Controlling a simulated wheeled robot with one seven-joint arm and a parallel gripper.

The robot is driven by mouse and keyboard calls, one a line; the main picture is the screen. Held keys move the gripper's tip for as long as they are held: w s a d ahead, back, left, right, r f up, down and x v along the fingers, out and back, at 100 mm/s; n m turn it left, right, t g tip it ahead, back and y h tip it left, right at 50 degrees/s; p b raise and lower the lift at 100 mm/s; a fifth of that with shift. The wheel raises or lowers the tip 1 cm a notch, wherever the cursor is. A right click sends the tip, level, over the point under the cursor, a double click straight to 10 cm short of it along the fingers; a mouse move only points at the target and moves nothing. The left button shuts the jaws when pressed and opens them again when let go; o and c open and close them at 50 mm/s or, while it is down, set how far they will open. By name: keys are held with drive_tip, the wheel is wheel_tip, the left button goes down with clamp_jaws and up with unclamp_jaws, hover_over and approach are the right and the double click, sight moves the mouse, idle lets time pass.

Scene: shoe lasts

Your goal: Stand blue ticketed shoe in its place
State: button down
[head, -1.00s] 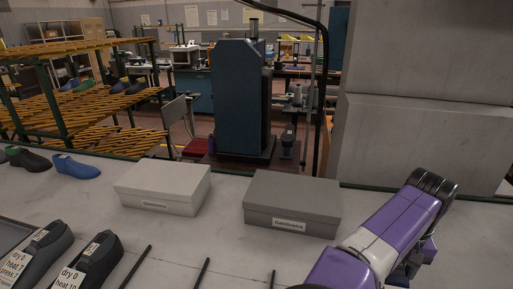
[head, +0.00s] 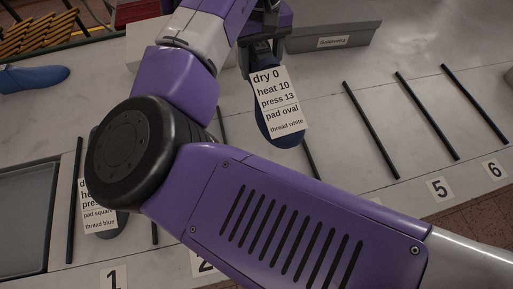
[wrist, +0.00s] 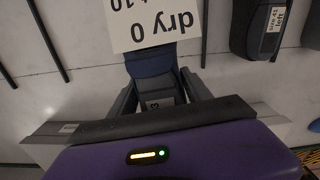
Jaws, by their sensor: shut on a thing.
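A blue shoe (head: 264,124) hangs toe-down in the head view, or lies with its toe toward me; its height above the bench is unclear. A white ticket covers its top, reading dry 0, heat 10, press 13, pad oval, thread white. My gripper (head: 263,62) is shut on its heel end. In the wrist view my gripper's fingers (wrist: 158,90) close on the blue shoe (wrist: 150,64) from both sides, and the ticket hides its front. Black rods divide the bench into places; cards 5 (head: 439,188) and 6 (head: 494,170) show, while others are partly hidden by my arm.
Another ticketed shoe (head: 107,229) stands near card 1 (head: 113,277), marked pad square, thread blue. A grey tray (head: 50,170) is at left, and a blue shoe (head: 30,78) behind it. A grey box (head: 345,40) is at the back. The lanes at right are bare.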

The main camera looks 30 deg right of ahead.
sight(264, 91)
drive_tip(key=shift+m, duration=0.5)
drive_tip(key=s+r, duration=0.2)
drive_tip(key=s+a+r+b, duration=0.1)
drive_tip(key=s+r, duration=0.1)
drive_tip(key=s+a+r, duration=0.1)
drive_tip(key=s+r, duration=0.1)
drive_tip(key=shift+a+r, duration=0.15)
drive_tip(key=shift+a, duration=0.1)
drive_tip(key=shift+s+a, duration=0.1)
drive_tip(key=shift+s, duration=0.2)
wheel_tip(264, 91, down, 19)
drive_tip(key=shift+f+b, duration=0.2)
drive_tip(key=shift+b, duration=0.9)
drive_tip(key=shift+c, duration=2.3)
unclamp_jaws()
drive_tip(key=shift+s+f, duration=0.1)
wheel_tip(264, 91, up, 12)
drive_tip(key=shift+r+p, duration=0.1)
drive_tip(key=shift+p, duration=0.45)
